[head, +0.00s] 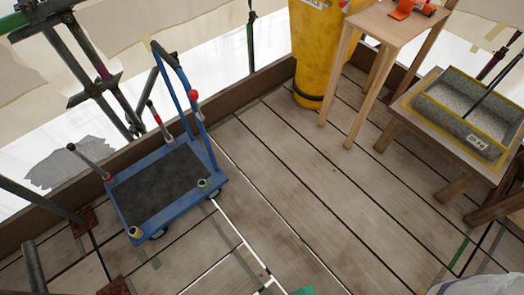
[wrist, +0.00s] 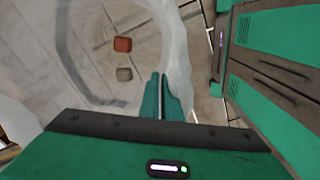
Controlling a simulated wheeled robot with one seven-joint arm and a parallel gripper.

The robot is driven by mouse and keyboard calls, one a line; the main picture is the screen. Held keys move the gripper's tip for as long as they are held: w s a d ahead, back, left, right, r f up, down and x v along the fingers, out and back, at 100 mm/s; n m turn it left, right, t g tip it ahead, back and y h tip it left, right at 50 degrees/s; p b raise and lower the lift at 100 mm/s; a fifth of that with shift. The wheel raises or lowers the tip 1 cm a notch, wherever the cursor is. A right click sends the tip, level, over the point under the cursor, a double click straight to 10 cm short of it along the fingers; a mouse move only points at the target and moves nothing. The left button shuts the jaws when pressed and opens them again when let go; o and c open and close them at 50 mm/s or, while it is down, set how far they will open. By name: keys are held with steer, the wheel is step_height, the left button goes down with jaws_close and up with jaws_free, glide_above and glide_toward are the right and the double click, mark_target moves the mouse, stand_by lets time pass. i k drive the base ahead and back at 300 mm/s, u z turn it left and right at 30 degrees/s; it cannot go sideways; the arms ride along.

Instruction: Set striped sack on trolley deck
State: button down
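A pale shape with a dark edge, probably the same sack (head: 482,286), is cut off at the head view's bottom right.
A yellow cylinder (head: 318,50), a wooden stand (head: 385,22) and a low table with a grey trough (head: 465,112) stand at the back and right. Levers and scaffold poles crowd the trolley's left. The central plank floor (head: 290,180) is clear.

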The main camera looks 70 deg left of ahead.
mark_target(164, 181)
steer(key=z, duration=0.1)
steer(key=i, duration=0.9)
steer(key=u, duration=1.9)
steer(key=i, duration=0.15)
steer(key=u, duration=2.6)
steer(key=i, duration=0.2)
steer(key=z, duration=0.2)
